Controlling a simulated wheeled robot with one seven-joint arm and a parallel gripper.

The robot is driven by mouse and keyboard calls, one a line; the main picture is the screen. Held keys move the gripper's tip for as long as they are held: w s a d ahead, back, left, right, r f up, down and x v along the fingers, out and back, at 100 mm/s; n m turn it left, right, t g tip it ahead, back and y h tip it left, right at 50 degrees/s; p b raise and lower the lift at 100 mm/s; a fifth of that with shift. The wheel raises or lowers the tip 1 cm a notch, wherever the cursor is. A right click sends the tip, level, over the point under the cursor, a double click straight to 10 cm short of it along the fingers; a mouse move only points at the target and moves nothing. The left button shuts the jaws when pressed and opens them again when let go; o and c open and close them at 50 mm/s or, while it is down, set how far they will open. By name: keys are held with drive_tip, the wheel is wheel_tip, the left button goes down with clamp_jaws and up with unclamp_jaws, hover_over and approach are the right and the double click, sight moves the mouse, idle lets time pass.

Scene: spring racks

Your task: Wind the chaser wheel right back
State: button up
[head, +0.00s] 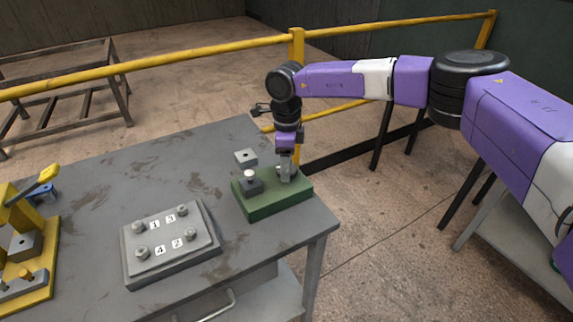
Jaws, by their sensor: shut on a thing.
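My gripper (286,169) points down over the right part of a green block (276,202) near the table's right edge. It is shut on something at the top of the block. The held part is mostly hidden by the fingers, so I cannot tell for sure that it is the chaser wheel. Left of the fingers, a dark grey fixture (251,184) with a pale round knob on top stands on the same block. My purple arm reaches in from the right.
A grey plate (171,246) with several bolts and number labels lies left of the block. A small grey block (246,157) sits behind it. A yellow fixture (38,262) and a blue item (42,193) stand at the far left. A yellow rail (200,58) runs behind the table (150,175).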

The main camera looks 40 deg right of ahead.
drive_tip(key=o, duration=1.4)
drive_tip(key=shift+c, duration=0.2)
drive_tip(key=shift+r+b, duration=0.55)
drive_tip(key=shift+r, duration=3.4)
drive_tip(key=shift+r, duration=0.1)
